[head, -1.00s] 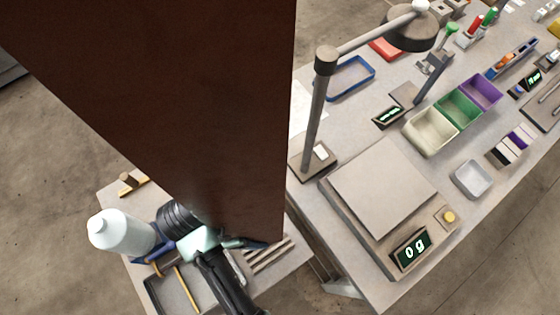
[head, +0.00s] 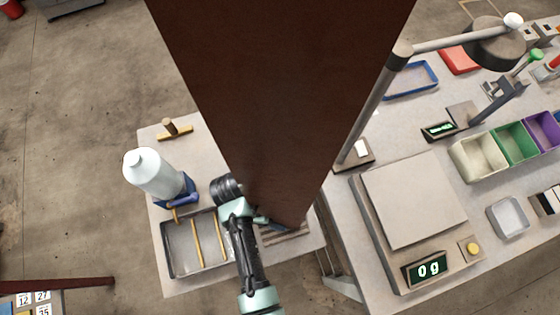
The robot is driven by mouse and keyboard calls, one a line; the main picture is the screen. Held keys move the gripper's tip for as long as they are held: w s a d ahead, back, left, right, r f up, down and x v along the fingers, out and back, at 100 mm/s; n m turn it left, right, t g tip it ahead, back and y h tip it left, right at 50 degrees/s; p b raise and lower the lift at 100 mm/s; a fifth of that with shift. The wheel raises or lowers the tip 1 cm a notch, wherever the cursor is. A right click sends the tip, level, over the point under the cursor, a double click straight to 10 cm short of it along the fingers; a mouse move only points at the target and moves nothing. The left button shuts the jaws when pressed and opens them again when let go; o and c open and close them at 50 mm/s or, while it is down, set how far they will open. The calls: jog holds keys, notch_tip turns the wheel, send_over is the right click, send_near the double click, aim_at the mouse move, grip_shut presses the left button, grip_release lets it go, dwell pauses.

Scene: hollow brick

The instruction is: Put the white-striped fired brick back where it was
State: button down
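I cannot make out the white-striped fired brick in the head view. My arm reaches up from the bottom over the small side table (head: 150,234), beside the grey tray. Its end goes in behind a wide dark brown upright, which hides my gripper and whatever it may hold. A slatted, striped surface (head: 290,236) shows in part at the foot of the upright; I cannot tell what it is.
The brown upright (head: 285,90) fills the middle. On the side table are a white bottle (head: 153,174), a grey tray (head: 166,250) with yellow bars and a wooden-handled tool (head: 174,129). The right bench holds a scale (head: 410,200) reading 0 g, a lamp (head: 400,60) and coloured bins (head: 515,143).

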jog(key=shift+c, duration=0.2)
grip_release()
jog(key=shift+f, duration=0.1)
